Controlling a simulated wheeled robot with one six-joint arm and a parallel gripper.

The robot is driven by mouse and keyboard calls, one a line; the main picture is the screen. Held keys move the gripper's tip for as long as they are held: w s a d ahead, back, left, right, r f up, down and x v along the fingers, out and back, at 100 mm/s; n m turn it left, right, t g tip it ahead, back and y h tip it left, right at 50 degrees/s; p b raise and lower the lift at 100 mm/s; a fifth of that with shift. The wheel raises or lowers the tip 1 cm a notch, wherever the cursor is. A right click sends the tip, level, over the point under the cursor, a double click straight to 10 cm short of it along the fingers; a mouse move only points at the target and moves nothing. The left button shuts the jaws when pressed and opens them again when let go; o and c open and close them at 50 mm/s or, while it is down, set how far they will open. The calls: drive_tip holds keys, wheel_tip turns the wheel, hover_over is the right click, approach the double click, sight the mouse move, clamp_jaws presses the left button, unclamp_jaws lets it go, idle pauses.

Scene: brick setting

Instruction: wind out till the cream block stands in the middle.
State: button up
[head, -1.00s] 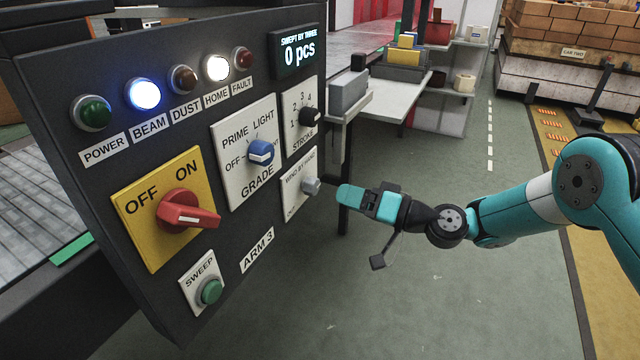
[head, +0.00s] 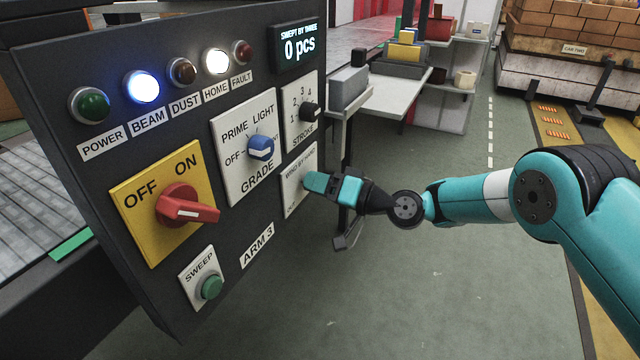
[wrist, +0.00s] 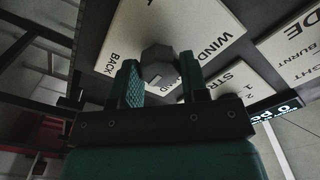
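The wind-by-hand plate (head: 292,197) is at the lower right of the dark control panel. Its grey faceted knob (wrist: 158,66) shows in the wrist view, but my gripper hides it in the head view. My gripper (head: 312,182) is right at this plate. In the wrist view my gripper (wrist: 162,82) has its two green fingers apart, one each side of the knob. A narrow gap seems to show at the right finger; I cannot tell whether either finger touches. I cannot pick out the cream block for certain in either view.
The panel also has a red switch (head: 186,206), a blue grade knob (head: 261,148), a stroke knob (head: 309,111) and a green sweep button (head: 211,287). The beam lamp (head: 141,86) and home lamp (head: 215,62) are lit. The display (head: 297,47) reads 0 pcs. Open floor lies right.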

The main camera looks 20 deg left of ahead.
drive_tip(key=shift+f+n+b, duration=0.1)
drive_tip(key=shift+n+b, duration=0.2)
drive_tip(key=shift+b, duration=0.05)
drive_tip(key=n+b, duration=1.4)
drive_tip(key=b, duration=0.7)
drive_tip(key=shift+n+b, duration=0.3)
drive_tip(key=o, duration=0.9)
drive_tip(key=shift+o, duration=0.2)
